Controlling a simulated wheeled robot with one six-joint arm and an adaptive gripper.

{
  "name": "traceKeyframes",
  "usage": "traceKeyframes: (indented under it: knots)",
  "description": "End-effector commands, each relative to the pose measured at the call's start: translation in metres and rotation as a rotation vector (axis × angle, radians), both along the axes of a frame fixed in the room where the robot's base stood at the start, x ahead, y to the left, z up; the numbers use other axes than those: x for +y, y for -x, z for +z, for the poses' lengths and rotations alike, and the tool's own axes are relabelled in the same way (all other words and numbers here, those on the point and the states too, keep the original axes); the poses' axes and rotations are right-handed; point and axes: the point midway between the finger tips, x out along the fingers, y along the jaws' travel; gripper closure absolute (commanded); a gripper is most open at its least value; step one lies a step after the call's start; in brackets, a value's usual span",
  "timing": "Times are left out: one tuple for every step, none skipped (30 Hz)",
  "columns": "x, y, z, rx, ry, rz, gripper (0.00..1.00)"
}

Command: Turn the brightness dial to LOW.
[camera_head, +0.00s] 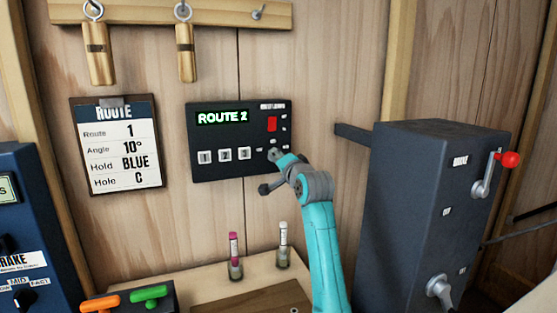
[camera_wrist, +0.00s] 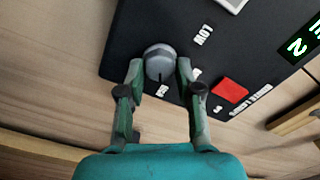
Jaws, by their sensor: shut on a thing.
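The brightness dial (camera_wrist: 158,58) is a round grey knob on the black control panel (camera_head: 196,169). In the wrist view my gripper (camera_wrist: 158,70) has one finger on each side of the dial and is shut on it. A LOW label (camera_wrist: 202,35) is up and right of the dial. Another label, seemingly HIGH, is just below it and partly hidden. A dark mark on the dial's lower edge seems to face that lower label. In the head view my gripper (camera_head: 275,156) is at the panel's lower right and covers most of the dial.
The panel also has a display (camera_head: 222,117) reading ROUTE 2, a red switch (camera_head: 271,124) and three numbered buttons (camera_head: 225,155). A route card (camera_head: 118,145) hangs to its left. A dark box with cranks (camera_head: 410,200) stands to the right. Two small tubes stand below.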

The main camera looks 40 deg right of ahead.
Motion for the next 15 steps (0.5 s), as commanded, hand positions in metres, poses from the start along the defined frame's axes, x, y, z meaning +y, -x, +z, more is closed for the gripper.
traceKeyframes:
  knots:
    - [-0.0001,-0.0001,-0.0002,0.000,0.001,0.000,1.00]
    - [-0.0001,-0.0001,-0.0002,0.001,0.002,0.000,1.00]
    - [-0.0001,-0.0001,-0.0002,0.001,0.005,0.000,1.00]
    - [-0.0001,-0.0001,-0.0002,0.002,0.009,0.000,1.00]
    - [-0.0001,-0.0001,-0.0002,0.004,0.013,0.000,1.00]
    - [-0.0001,-0.0001,-0.0001,0.006,0.021,0.000,1.00]
    - [-0.0001,-0.0001,-0.0001,0.008,0.028,0.000,1.00]
    - [-0.0001,-0.0001,-0.0001,0.010,0.037,0.000,1.00]
    - [0.0000,-0.0001,0.0000,0.015,0.053,0.000,1.00]
    - [0.0000,-0.0001,0.0001,0.019,0.064,0.000,1.00]
    - [0.0000,-0.0001,0.0001,0.023,0.080,0.000,1.00]
    - [0.0001,-0.0001,0.0003,0.029,0.102,0.000,1.00]
    - [0.0002,-0.0002,0.0003,0.035,0.120,0.000,1.00]
    - [0.0003,-0.0002,0.0004,0.040,0.140,0.000,1.00]
    - [0.0003,-0.0002,0.0005,0.049,0.169,0.000,1.00]
